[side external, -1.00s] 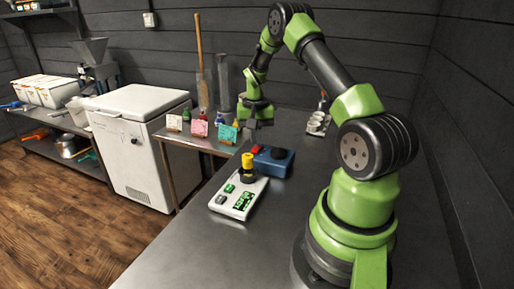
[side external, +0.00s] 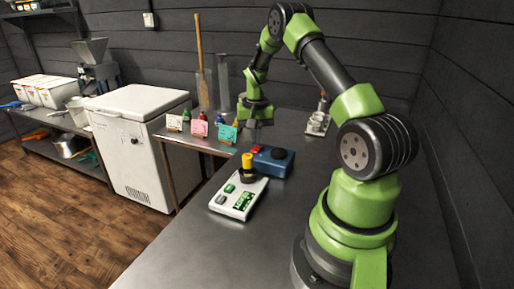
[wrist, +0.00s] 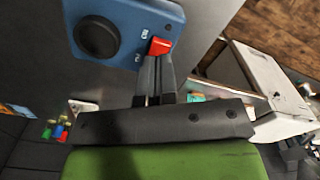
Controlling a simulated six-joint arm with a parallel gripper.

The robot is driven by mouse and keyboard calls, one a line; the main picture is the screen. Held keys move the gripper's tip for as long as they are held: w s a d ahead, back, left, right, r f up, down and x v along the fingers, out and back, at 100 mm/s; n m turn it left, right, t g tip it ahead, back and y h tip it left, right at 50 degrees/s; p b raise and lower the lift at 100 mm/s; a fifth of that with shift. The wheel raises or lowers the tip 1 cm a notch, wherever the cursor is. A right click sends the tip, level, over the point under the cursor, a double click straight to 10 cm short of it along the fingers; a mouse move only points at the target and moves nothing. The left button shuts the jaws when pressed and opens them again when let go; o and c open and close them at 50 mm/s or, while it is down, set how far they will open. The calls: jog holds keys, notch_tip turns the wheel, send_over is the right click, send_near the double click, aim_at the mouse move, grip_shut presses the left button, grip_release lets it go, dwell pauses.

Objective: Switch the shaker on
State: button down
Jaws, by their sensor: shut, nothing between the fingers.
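The shaker is a blue box (side external: 275,163) with a round black pad (side external: 279,154) on top. It stands on the steel bench in the side view and shows at the top of the wrist view (wrist: 129,15). Its red rocker switch (wrist: 160,47) sits at one corner, with small white marks beside it. I cannot tell which way the rocker is tilted. My gripper (wrist: 158,60) is shut and empty, pointing at the red switch. Its fingertips look at or very near the switch's edge; I cannot tell whether they touch. In the side view, my gripper (side external: 254,138) is just above the switch.
A white device (side external: 239,197) with green buttons and a yellow-capped item (side external: 248,161) stands close in front of the shaker. The near bench is clear. A white chest (side external: 137,140) stands left.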

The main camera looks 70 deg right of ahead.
aim_at(255, 149)
jog(key=shift+f, duration=1.25)
dwell(0.5)
jog(key=shift+r, duration=3.55)
jog(key=a+r+n+t, duration=0.3)
jog(key=a+r, duration=1.1)
jog(key=r, duration=0.1)
jog(key=s+a+r+n+t+y, duration=0.1)
jog(key=s+a+r+n+t, duration=0.1)
jog(key=s+a, duration=0.4)
jog(key=s+a+r+n+t+y, duration=0.1)
jog(key=s+a+n+t, duration=0.1)
jog(key=s+a, duration=0.5)
jog(key=shift+s+a+r+n, duration=0.3)
jog(key=shift+a+r+n, duration=0.15)
jog(key=shift+a, duration=0.25)
